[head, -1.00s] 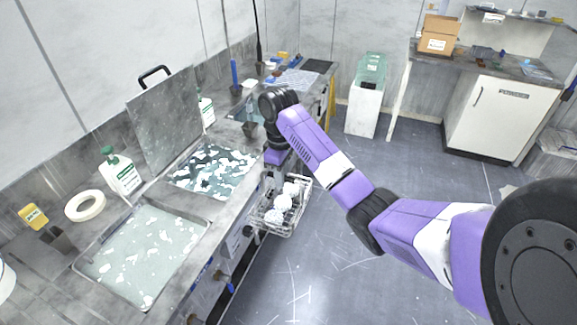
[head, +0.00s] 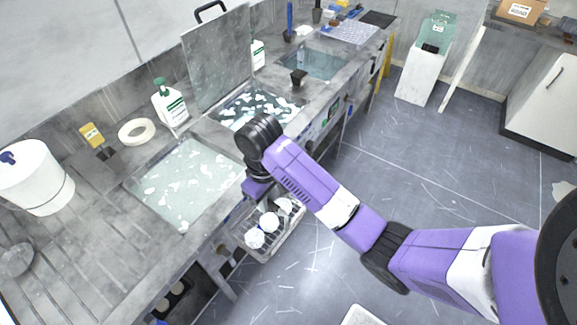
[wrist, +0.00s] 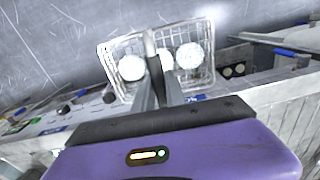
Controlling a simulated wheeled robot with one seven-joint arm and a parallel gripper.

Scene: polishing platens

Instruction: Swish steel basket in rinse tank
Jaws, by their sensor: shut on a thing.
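The steel wire basket (head: 290,238) hangs in the air in front of the counter's front edge, near the left foamy tank. It holds several white round pieces (head: 255,238). My gripper (wrist: 160,72) is shut on the basket's upright handle (wrist: 150,45), with the basket beyond the fingers in the wrist view. Three sunk tanks show in the head view: a left tank (head: 185,185) with pale foam patches, a middle tank (head: 255,108) with foam on dark water, and a clear right tank (head: 318,63). No readable label shows which is the rinse tank.
A small dark cup (head: 299,78) is near the right tank. The floor (head: 400,160) has free room.

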